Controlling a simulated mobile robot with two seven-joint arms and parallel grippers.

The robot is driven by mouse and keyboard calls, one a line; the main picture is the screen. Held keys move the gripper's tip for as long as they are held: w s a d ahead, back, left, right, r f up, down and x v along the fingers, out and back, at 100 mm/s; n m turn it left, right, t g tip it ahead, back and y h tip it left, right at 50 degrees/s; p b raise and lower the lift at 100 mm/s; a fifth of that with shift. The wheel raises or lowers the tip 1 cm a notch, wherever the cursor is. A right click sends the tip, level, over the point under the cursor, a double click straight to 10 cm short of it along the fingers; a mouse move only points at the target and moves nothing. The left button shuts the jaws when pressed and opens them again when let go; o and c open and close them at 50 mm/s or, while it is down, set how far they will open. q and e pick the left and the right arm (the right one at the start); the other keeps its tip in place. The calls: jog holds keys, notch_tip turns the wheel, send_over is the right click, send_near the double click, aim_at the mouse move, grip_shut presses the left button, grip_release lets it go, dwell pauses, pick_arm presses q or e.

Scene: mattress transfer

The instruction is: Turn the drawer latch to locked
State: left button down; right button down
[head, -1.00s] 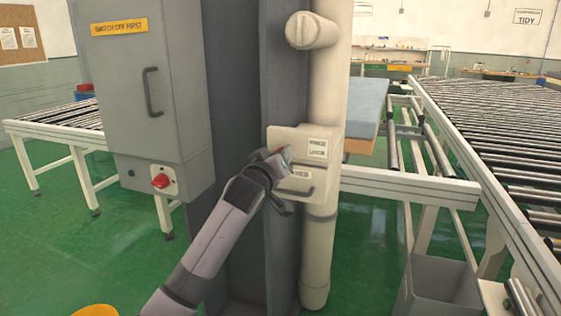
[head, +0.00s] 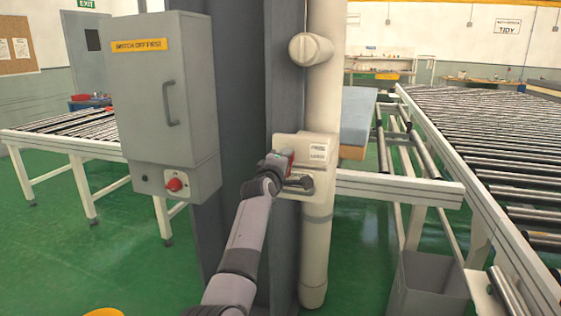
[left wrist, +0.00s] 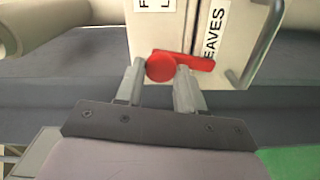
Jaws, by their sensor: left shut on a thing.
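The cream drawer box (head: 318,142) is fixed to a pipe beside a grey column. Its red latch (left wrist: 158,66) has a round hub and a lever pointing right in the left wrist view. A little red of it shows in the head view (head: 291,155). My left gripper (left wrist: 162,82) is shut on the latch, its fingers on either side of the hub. In the head view the left gripper (head: 281,164) hides most of the latch. A drawer handle (left wrist: 264,42) stands to the right of the latch in the wrist view. My right gripper is not in view.
A grey switch cabinet (head: 160,85) with a red knob (head: 174,184) stands left of the column. A white beam (head: 395,188) and roller conveyor (head: 480,125) lie to the right. A grey bin (head: 430,284) stands on the floor at lower right.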

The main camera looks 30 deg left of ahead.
pick_arm(q)
jog(key=shift+n+p, duration=0.5)
jog(key=shift+n, duration=0.5)
jog(key=c, duration=0.7)
grip_release()
jog(key=shift+c, duration=0.2)
jog(key=shift+a, duration=0.1)
jog(key=shift+s+f, duration=0.1)
jog(key=v, duration=0.7)
